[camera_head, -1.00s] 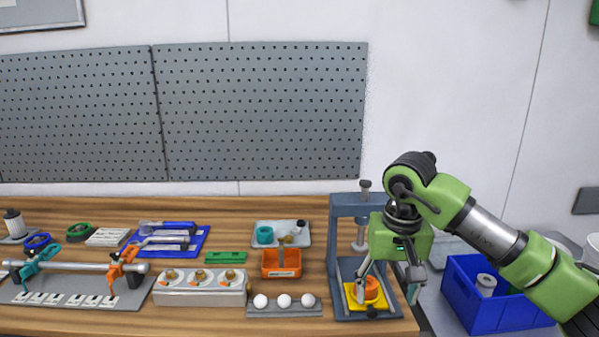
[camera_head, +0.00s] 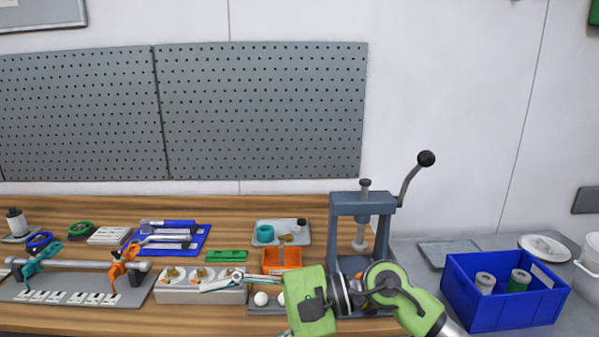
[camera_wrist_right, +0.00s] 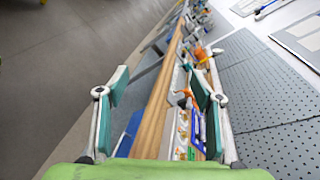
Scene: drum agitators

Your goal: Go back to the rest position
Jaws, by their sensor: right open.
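My right gripper (camera_head: 242,311) reaches in from the lower right in the head view and points left, above the front of the wooden bench. Its fingers are spread, with nothing between them. In the right wrist view the two teal-padded fingers (camera_wrist_right: 160,85) are wide apart and empty. One finger overlaps the grey block with round dials (camera_head: 178,297). The green gripper body hides part of the white balls' holder (camera_head: 262,310) and the press base. My left gripper is in neither view.
A grey press (camera_head: 345,212) with a black-knobbed lever stands at the bench's right end. A blue crate (camera_head: 505,317) holds two cylinders. Clamps (camera_head: 75,264), a blue tray (camera_head: 190,247) and an orange bin (camera_head: 290,259) crowd the bench. A pegboard (camera_head: 260,110) hangs behind.

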